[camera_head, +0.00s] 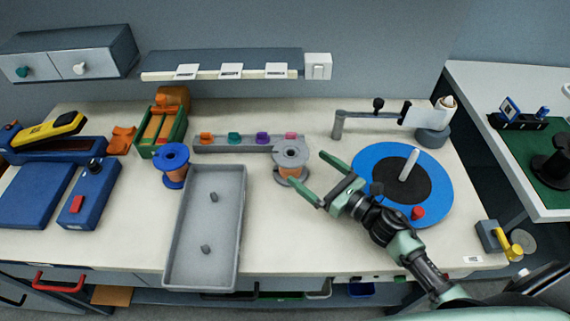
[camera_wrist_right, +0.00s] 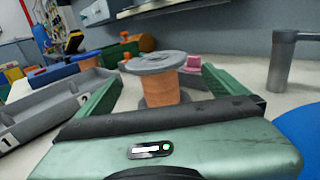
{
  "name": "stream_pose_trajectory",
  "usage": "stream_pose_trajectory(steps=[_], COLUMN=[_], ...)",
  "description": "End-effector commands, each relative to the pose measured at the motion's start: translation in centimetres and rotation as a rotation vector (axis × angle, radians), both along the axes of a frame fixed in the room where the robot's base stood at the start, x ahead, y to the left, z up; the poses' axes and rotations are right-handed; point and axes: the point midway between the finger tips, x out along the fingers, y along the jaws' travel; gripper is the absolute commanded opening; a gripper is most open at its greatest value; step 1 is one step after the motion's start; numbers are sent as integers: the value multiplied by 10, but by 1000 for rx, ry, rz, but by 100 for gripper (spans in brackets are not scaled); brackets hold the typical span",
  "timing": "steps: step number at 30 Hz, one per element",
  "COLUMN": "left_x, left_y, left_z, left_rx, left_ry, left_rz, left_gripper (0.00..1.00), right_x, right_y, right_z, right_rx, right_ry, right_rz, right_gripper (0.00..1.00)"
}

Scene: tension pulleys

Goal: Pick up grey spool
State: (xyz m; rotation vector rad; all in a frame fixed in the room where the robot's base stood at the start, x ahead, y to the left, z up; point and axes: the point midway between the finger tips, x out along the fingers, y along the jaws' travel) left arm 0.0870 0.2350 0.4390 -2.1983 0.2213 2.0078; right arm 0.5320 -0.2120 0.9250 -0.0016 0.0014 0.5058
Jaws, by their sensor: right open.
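The grey spool (camera_head: 291,154) has grey flanges and orange-brown winding. It stands upright on the bench, right of the grey tray. In the right wrist view the grey spool (camera_wrist_right: 157,80) stands ahead, between my two green fingers. My right gripper (camera_head: 313,177) is open and empty, with its fingers pointing toward the spool from the right. In the head view one finger reaches past the spool's front side and the other is to its right. I cannot tell whether either touches it. My left gripper is not in view.
A grey tray (camera_head: 179,260) with two pegs lies left of the spool. A rack (camera_head: 215,146) with coloured clips is behind it. A blue spool (camera_head: 172,164) stands farther left. A blue disc (camera_head: 439,190) with a white post and a post-mounted arm (camera_head: 362,118) are to the right.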

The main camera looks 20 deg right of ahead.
Motion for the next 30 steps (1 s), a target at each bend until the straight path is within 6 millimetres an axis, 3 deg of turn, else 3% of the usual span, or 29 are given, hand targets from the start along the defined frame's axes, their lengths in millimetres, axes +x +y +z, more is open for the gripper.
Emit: stream_pose_trajectory(steps=[17,26,30], left_x=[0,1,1], left_y=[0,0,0], left_z=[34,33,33], left_rx=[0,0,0], left_ry=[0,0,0], left_rz=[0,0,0], left_gripper=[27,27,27], right_x=[61,65,65], right_y=[38,41,41], right_z=[6,3,3], right_rx=[4,1,1], right_ry=[0,0,0], right_rz=[-1,0,0], right_gripper=[100,100,64])
